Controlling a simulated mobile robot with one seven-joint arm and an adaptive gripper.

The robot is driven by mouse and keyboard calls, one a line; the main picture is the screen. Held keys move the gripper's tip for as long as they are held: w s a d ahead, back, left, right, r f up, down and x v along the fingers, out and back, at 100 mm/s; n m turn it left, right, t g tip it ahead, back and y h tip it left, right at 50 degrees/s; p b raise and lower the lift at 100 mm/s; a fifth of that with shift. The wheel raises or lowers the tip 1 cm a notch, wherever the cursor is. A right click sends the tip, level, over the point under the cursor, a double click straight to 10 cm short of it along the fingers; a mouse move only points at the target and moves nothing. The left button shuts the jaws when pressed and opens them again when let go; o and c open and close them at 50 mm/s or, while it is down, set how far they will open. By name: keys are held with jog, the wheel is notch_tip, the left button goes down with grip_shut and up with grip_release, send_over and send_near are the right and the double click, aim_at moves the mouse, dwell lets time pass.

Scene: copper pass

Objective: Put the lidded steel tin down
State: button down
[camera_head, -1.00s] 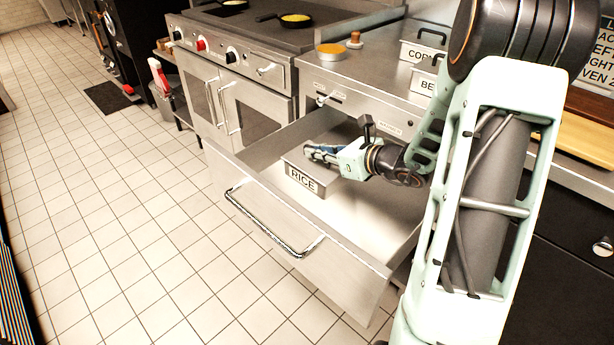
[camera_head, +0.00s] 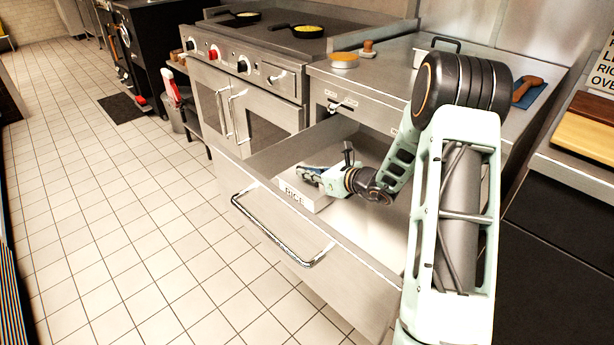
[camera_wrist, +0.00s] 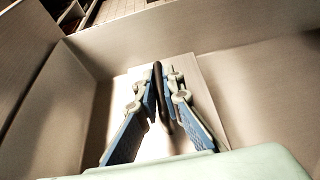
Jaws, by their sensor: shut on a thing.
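The lidded steel tin (camera_head: 318,205), labelled RICE, is inside the open drawer (camera_head: 290,228), close behind its front panel. The panel's top edge hides the bottom of the label. My gripper (camera_head: 300,173) reaches down into the drawer from the right, over the tin. In the wrist view my gripper (camera_wrist: 163,75) is shut on the tin's dark bar handle (camera_wrist: 158,85), with the pale lid (camera_wrist: 205,85) below the fingers. I cannot tell whether the tin's base touches the drawer floor.
The drawer floor right of the tin is bare. The stove (camera_head: 262,40) with pans stands left. The tiled floor in front is clear.

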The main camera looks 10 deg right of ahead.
jog(key=shift+r, duration=0.1)
jog(key=c, duration=2.5)
grip_release()
jog(key=shift+f, duration=0.25)
jog(key=o, duration=0.4)
jog(key=shift+r, duration=0.1)
jog(key=shift+r, duration=0.15)
jog(key=p+v, duration=0.2)
jog(key=v, duration=1)
jog(key=shift+p, duration=0.4)
